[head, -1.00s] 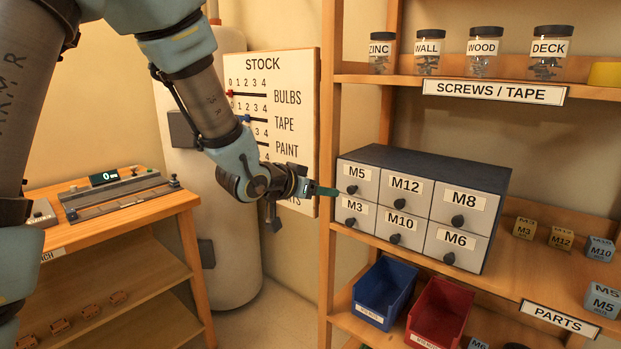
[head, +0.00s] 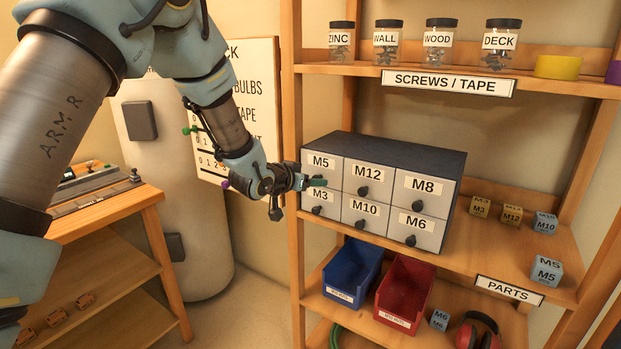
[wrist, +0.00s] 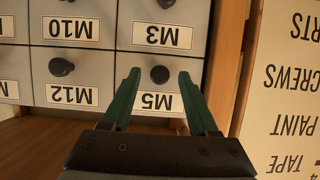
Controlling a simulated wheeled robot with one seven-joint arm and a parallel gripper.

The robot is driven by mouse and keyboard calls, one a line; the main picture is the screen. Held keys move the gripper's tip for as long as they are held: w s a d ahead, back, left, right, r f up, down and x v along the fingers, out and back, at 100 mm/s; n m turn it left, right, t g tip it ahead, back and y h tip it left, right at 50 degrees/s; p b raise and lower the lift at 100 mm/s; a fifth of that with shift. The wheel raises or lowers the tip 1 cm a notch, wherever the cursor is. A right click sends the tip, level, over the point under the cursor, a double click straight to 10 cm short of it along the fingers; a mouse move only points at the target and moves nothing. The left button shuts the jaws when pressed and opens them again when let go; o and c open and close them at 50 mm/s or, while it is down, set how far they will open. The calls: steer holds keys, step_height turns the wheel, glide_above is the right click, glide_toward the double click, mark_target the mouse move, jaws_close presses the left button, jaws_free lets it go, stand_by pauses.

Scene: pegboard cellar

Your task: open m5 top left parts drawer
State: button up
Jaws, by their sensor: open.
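The M5 parts drawer (head: 320,166) is the top left front of a dark cabinet with six labelled drawers. It looks shut, flush with its neighbours. My gripper (head: 314,181) is in front of it in the head view and hides its knob there. In the wrist view, which is upside down, the M5 drawer's dark knob (wrist: 159,75) shows just beyond and between the two green fingertips. My gripper (wrist: 159,78) is open there, with a finger on each side of the M5 label. Whether the fingers touch the drawer front I cannot tell.
The M12 drawer (head: 368,175) and M3 drawer (head: 318,201) adjoin M5. A wooden shelf post (head: 292,120) stands close on the left. Blue (head: 352,272) and red (head: 404,294) bins sit below. Jars line the shelf above.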

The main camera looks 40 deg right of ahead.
steer(key=shift+c, duration=0.2)
jaws_close()
stand_by(0.3)
stand_by(1.0)
